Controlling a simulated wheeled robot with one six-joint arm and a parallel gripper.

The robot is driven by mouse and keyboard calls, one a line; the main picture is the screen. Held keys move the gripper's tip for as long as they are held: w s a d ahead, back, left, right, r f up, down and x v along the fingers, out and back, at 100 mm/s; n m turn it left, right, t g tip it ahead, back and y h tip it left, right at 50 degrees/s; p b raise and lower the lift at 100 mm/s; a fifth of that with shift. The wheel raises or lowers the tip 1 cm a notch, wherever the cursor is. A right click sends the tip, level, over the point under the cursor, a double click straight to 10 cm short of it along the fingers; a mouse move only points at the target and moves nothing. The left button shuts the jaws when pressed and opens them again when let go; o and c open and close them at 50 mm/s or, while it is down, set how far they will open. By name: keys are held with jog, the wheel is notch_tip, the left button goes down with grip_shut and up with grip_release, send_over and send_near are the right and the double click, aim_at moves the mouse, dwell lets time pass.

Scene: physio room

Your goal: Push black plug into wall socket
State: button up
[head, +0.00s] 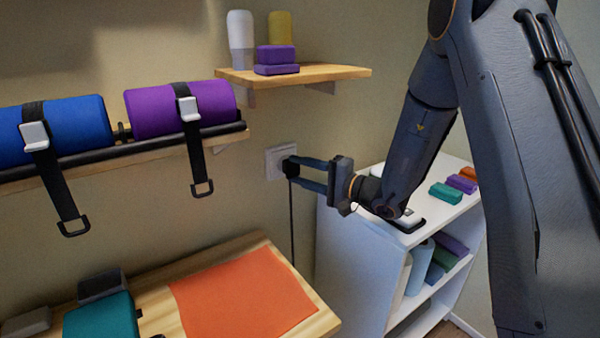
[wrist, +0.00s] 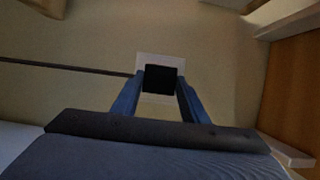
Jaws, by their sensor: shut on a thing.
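The black plug (head: 290,166) is at the white wall socket (head: 276,162), in front of its right part in the head view. A dark cable hangs straight down from the plug. My gripper (head: 298,168) is shut on the plug, its two blue fingers on either side of it. In the wrist view the plug (wrist: 160,79) is a dark square between my fingertips (wrist: 160,86), centred over the socket plate (wrist: 144,60). The plug's pins are hidden, so I cannot tell how deep it sits in the socket.
A wooden shelf (head: 335,74) with bottles and purple blocks is above the socket. A rack with blue and purple rolls (head: 180,108) is to the left. A white shelf unit (head: 345,240) stands under my arm. A wooden table (head: 262,240) with an orange mat (head: 243,300) is below.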

jog(key=shift+w+a+b, duration=0.3)
jog(key=shift+w, duration=0.15)
dwell(0.4)
jog(key=o, duration=1.1)
jog(key=shift+c, duration=0.2)
jog(key=b+v, duration=0.1)
jog(key=v, duration=0.6)
jog(key=shift+s+d+b, duration=0.2)
jog(key=shift+d+b, duration=0.15)
